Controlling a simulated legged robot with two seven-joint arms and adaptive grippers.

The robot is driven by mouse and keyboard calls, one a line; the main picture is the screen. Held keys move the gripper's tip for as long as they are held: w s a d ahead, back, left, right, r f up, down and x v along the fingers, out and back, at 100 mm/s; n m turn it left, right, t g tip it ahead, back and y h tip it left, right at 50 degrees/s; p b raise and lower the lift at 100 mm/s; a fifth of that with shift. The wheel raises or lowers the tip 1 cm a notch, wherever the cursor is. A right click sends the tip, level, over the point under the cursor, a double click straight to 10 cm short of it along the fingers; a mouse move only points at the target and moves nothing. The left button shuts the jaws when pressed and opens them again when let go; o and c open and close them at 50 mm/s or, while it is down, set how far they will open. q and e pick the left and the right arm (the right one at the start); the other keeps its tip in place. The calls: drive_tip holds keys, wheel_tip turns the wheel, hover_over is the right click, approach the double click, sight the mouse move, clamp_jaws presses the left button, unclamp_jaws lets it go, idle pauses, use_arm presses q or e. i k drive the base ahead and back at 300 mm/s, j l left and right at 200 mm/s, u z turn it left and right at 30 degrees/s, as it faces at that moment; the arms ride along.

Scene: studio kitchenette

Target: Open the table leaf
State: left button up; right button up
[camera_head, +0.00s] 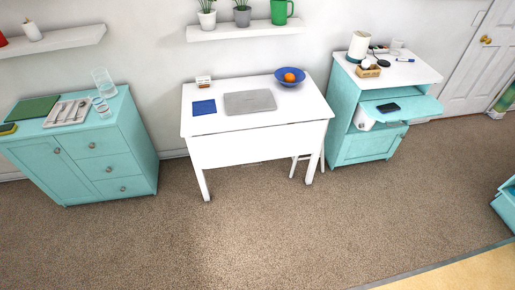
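A white table (222,123) stands against the back wall in the middle of the view. Its front leaf (255,146) hangs down vertically from the front edge of the top. Two front legs show below it. On the top lie a grey mat (249,102), a blue square (204,107), a small card holder (203,82) and a blue bowl (290,77) with an orange in it. Neither of my grippers is in view.
A teal drawer cabinet (100,165) stands to the left. A teal cabinet with a white top (423,73) and a pulled-out shelf (415,107) stands to the right. Carpet (240,235) in front is clear.

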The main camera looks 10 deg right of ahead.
sight(237, 147)
drive_tip(key=i+l+z, duration=0.3)
drive_tip(key=i+z, duration=0.35)
drive_tip(key=i, duration=0.15)
